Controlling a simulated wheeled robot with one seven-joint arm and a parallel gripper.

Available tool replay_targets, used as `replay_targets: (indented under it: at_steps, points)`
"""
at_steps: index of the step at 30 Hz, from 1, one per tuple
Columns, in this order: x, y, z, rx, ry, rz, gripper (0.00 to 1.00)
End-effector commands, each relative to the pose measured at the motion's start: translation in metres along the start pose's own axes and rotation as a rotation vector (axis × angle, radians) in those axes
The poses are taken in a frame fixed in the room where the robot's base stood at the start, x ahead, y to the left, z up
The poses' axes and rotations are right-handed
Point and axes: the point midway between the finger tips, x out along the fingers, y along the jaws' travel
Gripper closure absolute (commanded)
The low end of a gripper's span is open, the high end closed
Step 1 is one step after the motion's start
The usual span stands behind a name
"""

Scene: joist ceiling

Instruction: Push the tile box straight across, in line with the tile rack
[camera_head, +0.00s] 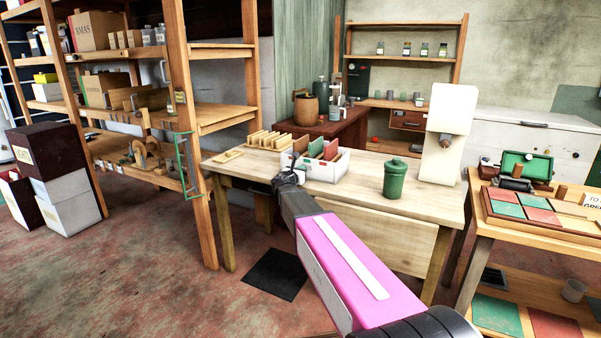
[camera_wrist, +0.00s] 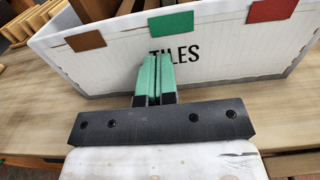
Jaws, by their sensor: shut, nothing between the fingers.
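The tile box (camera_head: 327,172) is a white open box on the wooden table, holding upright red, green and brown tiles. In the wrist view its near wall (camera_wrist: 100,68), marked TILES with brown, green and red patches, fills the upper part. The wooden tile rack (camera_head: 262,138), with upright slats, stands behind and left of the box; part of what looks like it shows at the wrist view's upper left (camera_wrist: 28,22). My gripper (camera_head: 289,177) is at the box's near side.
A green lidded canister (camera_head: 396,179) stands right of the box, with bare tabletop between. A tall white object (camera_head: 446,135) stands farther right. A small wooden tray (camera_head: 228,156) lies at the table's left end. Wooden shelving (camera_head: 190,130) rises at left.

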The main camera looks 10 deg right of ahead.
Motion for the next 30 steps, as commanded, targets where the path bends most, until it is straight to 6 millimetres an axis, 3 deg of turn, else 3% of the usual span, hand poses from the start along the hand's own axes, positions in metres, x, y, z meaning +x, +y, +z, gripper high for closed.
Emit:
replay_targets:
  at_steps: [4, 8, 24, 30]
  points:
    - [0.004, 0.001, 0.0, 0.0, 0.0, -0.001, 1.0]
    - [0.03, 0.002, 0.0, 0.0, 0.0, -0.002, 1.0]
    - [0.194, 0.002, -0.001, 0.0, -0.001, -0.003, 1.0]
    - [0.236, 0.001, -0.001, 0.0, 0.0, -0.002, 1.0]
